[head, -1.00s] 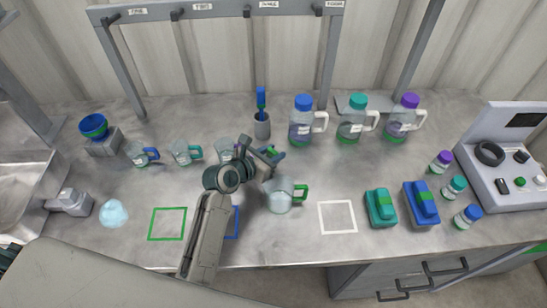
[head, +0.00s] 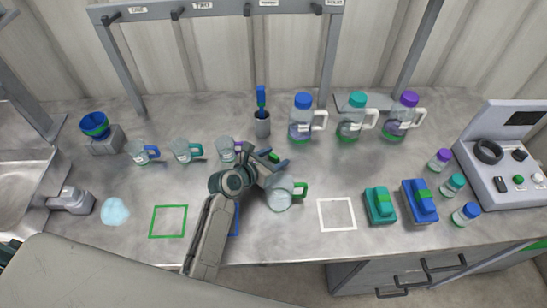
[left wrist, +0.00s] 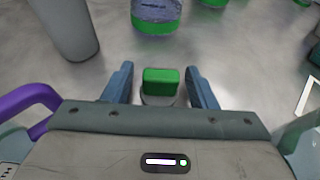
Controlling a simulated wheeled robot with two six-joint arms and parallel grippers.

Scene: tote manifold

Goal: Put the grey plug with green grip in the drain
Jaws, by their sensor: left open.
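The plug with the green grip (left wrist: 161,82) shows in the left wrist view, standing on the worktop with its grey lower part mostly hidden. My left gripper (left wrist: 160,88) is open, with one blue finger on each side of the plug and gaps between. In the head view my left gripper (head: 274,160) is low over the middle of the worktop, and the plug is mostly hidden by it. A metal sink (head: 22,185) is at the far left; its drain cannot be made out. My right gripper is not in view.
A clear jug with a green handle (head: 281,194) stands close in front of the gripper. A grey cup with a blue brush (head: 262,125) and a blue-capped bottle (head: 301,120) stand behind it. Small mugs (head: 183,151) are to the left. The white-outlined square (head: 337,214) is empty.

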